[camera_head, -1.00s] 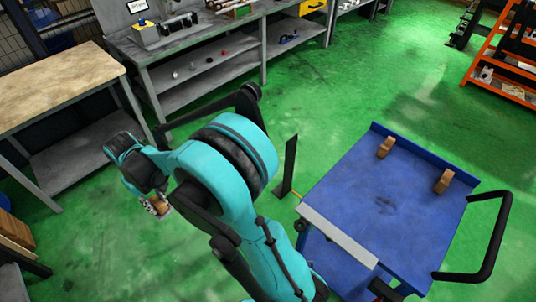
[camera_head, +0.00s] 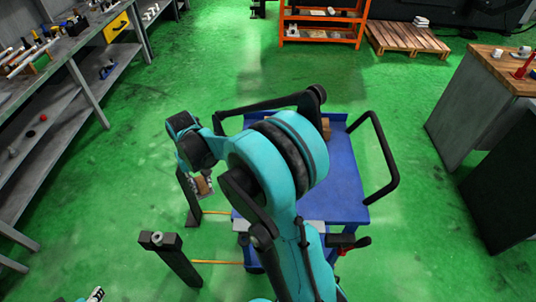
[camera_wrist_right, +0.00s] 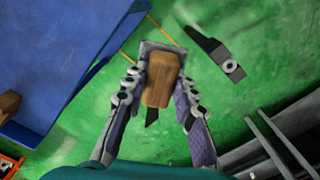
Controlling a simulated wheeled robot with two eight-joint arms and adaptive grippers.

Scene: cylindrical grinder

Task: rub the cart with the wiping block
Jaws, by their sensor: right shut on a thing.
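The blue cart (camera_head: 346,175) stands right of centre in the head view, its near part covered by my right arm. It also shows at the upper left of the right wrist view (camera_wrist_right: 60,45). My right gripper (camera_head: 201,187) is left of the cart, apart from it, over the green floor. It is shut on the wiping block, whose brown wooden grip (camera_wrist_right: 159,78) on a grey base shows between the fingers in the wrist view. A small pale piece (camera_head: 95,295) at the bottom edge, probably my left gripper, is mostly cut off.
A brown block (camera_head: 326,127) lies on the cart, partly hidden. Dark posts (camera_head: 172,262) stand on the floor at left. A workbench (camera_head: 60,60) is at upper left, an orange rack (camera_head: 320,33) and pallet (camera_head: 405,40) at the back, a wooden-topped cabinet (camera_head: 470,100) at right.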

